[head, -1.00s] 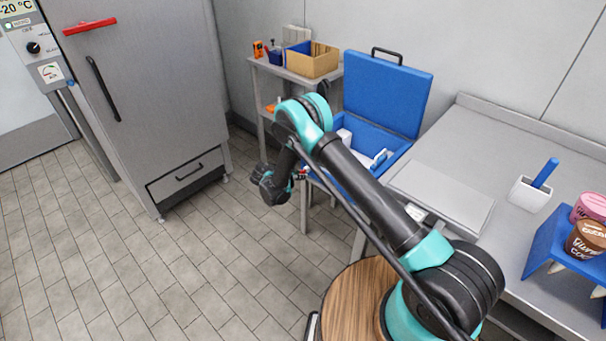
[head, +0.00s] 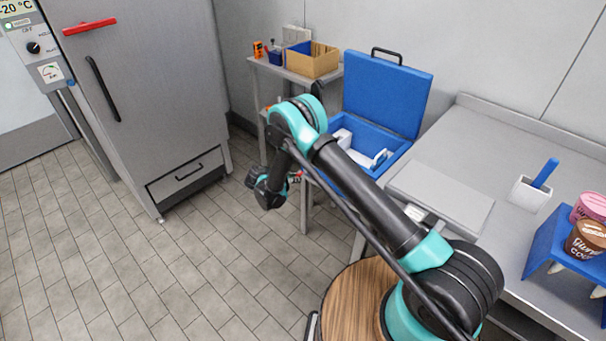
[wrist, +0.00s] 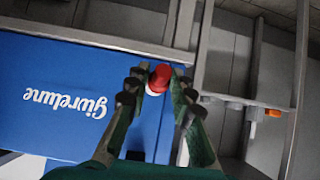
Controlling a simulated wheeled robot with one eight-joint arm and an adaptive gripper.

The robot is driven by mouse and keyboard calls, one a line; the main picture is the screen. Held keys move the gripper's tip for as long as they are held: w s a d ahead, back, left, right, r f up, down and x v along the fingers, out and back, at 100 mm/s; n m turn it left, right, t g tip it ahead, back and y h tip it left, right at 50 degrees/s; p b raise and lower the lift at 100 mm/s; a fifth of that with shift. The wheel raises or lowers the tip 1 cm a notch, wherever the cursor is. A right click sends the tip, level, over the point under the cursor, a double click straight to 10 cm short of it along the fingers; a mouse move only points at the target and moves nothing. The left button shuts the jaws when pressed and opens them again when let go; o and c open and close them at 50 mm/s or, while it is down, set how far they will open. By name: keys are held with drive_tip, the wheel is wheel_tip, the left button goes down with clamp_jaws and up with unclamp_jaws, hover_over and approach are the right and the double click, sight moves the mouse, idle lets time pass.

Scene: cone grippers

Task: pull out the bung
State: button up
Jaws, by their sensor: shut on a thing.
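The bung (wrist: 160,76) has a red cap and a white part under it. It sits between the fingertips of my gripper (wrist: 158,84) in the wrist view, and the fingers are closed on its sides. Behind it is the front wall of the blue box (wrist: 60,95), with upside-down white lettering. I cannot tell whether the bung's inner end is still in the wall. In the head view the blue box (head: 372,136) stands with its lid (head: 387,92) raised and white items inside.
A grey side table (head: 290,73) with a cardboard box (head: 312,60) stands behind. A steel counter (head: 470,150) is on the right, a tall steel freezer (head: 150,90) on the left. Metal frame bars (wrist: 100,40) run near my gripper. The tiled floor at left is clear.

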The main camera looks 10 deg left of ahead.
drive_tip(key=shift+s+a, duration=0.3)
drive_tip(key=shift+s, duration=0.2)
drive_tip(key=shift+s+a, duration=0.15)
drive_tip(key=shift+s, duration=0.15)
drive_tip(key=shift+s+a, duration=0.45)
drive_tip(key=shift+s, duration=0.3)
idle(0.4)
